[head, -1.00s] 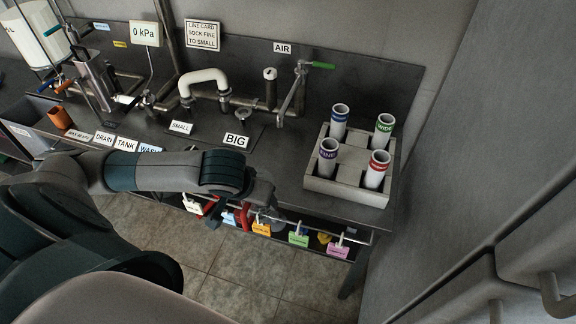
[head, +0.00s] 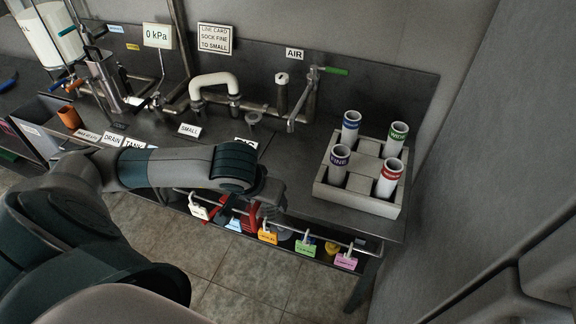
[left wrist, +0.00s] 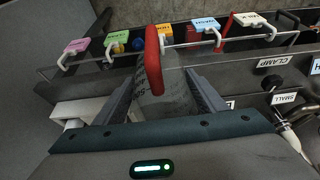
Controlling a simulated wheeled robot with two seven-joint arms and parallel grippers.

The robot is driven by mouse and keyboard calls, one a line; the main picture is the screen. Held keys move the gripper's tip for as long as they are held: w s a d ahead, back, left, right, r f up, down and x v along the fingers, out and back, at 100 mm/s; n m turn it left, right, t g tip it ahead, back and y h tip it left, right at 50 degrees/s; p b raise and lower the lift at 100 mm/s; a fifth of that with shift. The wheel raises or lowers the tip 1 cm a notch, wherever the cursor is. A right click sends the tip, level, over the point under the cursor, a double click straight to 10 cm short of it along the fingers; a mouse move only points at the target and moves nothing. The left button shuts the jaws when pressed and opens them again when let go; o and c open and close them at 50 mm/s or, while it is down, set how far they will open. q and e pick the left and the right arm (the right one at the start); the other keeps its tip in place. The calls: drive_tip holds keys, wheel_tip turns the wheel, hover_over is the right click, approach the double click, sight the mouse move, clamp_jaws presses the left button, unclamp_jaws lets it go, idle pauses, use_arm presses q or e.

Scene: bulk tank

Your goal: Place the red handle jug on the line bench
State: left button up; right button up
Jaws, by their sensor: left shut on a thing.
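My left gripper (left wrist: 160,78) is shut on the red handle jug. In the left wrist view the jug's red handle (left wrist: 153,60) stands up between the fingers, and its clear grey body (left wrist: 165,98) with dark print lies behind. In the head view my left gripper (head: 268,198) is at the front edge of the dark line bench (head: 300,152). My right gripper is in neither view.
A grey rack (head: 360,198) with several white tubes stands on the bench's right end. A front rail carries coloured tags, including an orange one (head: 267,236). Pipes and an air valve (head: 315,85) line the back. Bare bench top lies between valve and rack.

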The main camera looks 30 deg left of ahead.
use_arm(q)
drive_tip(key=w+b, duration=0.1)
drive_tip(key=b, duration=0.1)
drive_tip(key=shift+w+a+f+b, duration=0.15)
drive_tip(key=shift+b, duration=0.25)
drive_tip(key=w, duration=0.2)
drive_tip(key=shift+w+a+r, duration=0.2)
drive_tip(key=shift+w+a, duration=0.1)
drive_tip(key=shift+a, duration=0.05)
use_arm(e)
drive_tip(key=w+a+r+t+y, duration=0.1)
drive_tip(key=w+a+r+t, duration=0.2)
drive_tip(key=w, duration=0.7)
use_arm(q)
drive_tip(key=w+a+p, duration=0.2)
drive_tip(key=w+p, duration=0.1)
drive_tip(key=w, duration=0.9)
drive_tip(key=shift+a+p, duration=0.35)
drive_tip(key=shift+a, duration=0.05)
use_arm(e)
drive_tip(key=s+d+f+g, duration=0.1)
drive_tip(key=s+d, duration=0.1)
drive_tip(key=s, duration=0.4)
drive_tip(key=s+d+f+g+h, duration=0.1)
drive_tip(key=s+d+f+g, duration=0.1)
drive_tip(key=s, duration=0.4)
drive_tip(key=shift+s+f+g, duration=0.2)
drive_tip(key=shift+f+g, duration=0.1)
use_arm(q)
drive_tip(key=shift+f, duration=0.1)
